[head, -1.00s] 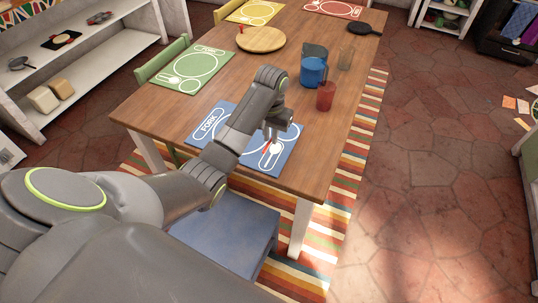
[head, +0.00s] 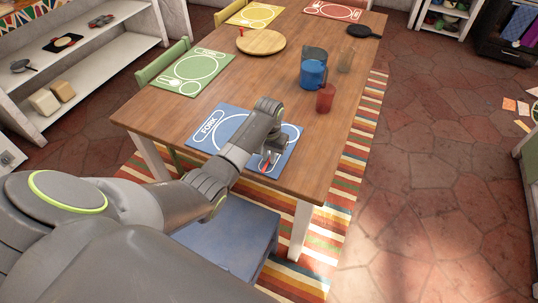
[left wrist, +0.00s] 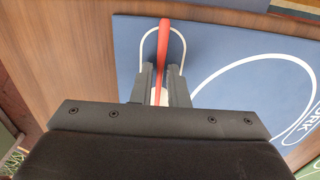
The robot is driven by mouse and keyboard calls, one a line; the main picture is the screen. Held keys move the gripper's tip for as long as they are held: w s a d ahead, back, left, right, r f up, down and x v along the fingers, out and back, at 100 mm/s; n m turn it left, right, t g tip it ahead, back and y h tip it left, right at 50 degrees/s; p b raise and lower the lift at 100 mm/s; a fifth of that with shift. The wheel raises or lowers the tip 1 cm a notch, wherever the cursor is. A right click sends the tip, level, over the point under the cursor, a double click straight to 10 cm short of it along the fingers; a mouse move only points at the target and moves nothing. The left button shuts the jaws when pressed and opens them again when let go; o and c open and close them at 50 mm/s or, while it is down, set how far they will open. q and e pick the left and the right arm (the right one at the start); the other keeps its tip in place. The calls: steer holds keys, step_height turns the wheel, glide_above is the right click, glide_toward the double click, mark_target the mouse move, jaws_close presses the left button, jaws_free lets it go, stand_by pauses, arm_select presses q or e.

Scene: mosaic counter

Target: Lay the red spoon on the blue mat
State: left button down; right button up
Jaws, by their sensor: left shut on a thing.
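The blue mat (head: 205,134) lies on the near end of the wooden table, with white printed outlines and the word FORK. It also shows in the left wrist view (left wrist: 215,40). My left gripper (head: 267,160) is low over the right part of the mat. In the left wrist view its jaws (left wrist: 160,90) are shut on the red spoon (left wrist: 163,45). The spoon's red length points away from the jaws, over a white outline on the mat. I cannot tell whether it touches the mat. In the head view a bit of red spoon (head: 265,167) shows below the gripper.
A red cup (head: 325,98), a blue mug (head: 312,73) and a clear glass (head: 346,59) stand beyond the mat. A green mat (head: 190,72), a round wooden board (head: 261,42) and a black pan (head: 362,31) lie farther off. A blue seat (head: 225,235) is below the near edge.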

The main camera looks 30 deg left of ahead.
arm_select(q)
steer(key=c, duration=1.4)
jaws_free()
steer(key=shift+f, duration=0.1)
step_height(320, 180, up, 12)
steer(key=shift+r, duration=0.2)
